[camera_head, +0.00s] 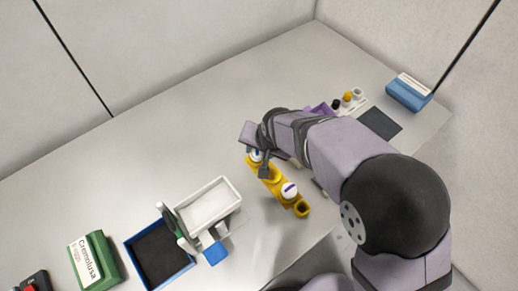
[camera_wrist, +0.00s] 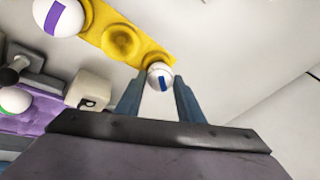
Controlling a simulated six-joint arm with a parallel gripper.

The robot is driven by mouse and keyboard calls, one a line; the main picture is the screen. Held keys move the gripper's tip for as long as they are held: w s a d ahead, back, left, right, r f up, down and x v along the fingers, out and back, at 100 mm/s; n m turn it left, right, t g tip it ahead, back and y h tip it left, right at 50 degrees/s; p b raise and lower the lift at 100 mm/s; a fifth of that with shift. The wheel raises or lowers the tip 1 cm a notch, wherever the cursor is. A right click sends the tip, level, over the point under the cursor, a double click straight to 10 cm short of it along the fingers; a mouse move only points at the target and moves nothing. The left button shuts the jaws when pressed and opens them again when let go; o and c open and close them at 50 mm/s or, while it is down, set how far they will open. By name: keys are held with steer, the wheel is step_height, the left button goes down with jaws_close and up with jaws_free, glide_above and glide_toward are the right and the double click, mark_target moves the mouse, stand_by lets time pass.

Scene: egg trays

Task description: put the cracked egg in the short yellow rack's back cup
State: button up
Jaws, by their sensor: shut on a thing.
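The yellow rack (camera_head: 276,181) stands near the middle of the table and also shows in the wrist view (camera_wrist: 98,28). My gripper (camera_wrist: 160,90) is shut on a white egg with a blue mark (camera_wrist: 160,77), at the rack's far end. In the head view this egg (camera_head: 257,155) is at the back cup, partly hidden by my gripper. I cannot tell whether it rests in the cup, and no crack is clear on it. Another white egg, with a purple band (camera_wrist: 58,17), sits in the rack; an empty cup (camera_wrist: 122,41) lies between the two.
A white tray (camera_head: 207,204) and a blue-rimmed bin (camera_head: 132,252) stand left of the rack. A green box (camera_head: 94,262) lies farther left. A purple rack (camera_head: 319,109), a dark mat (camera_head: 380,124) and a blue box (camera_head: 407,96) are at the back right. The table behind the rack is clear.

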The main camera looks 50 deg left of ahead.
steer(key=shift+f, duration=0.2)
stand_by(0.3)
stand_by(0.3)
steer(key=o, duration=0.8)
steer(key=b+v, duration=0.1)
steer(key=v, duration=0.6)
steer(key=shift+d+r, duration=0.15)
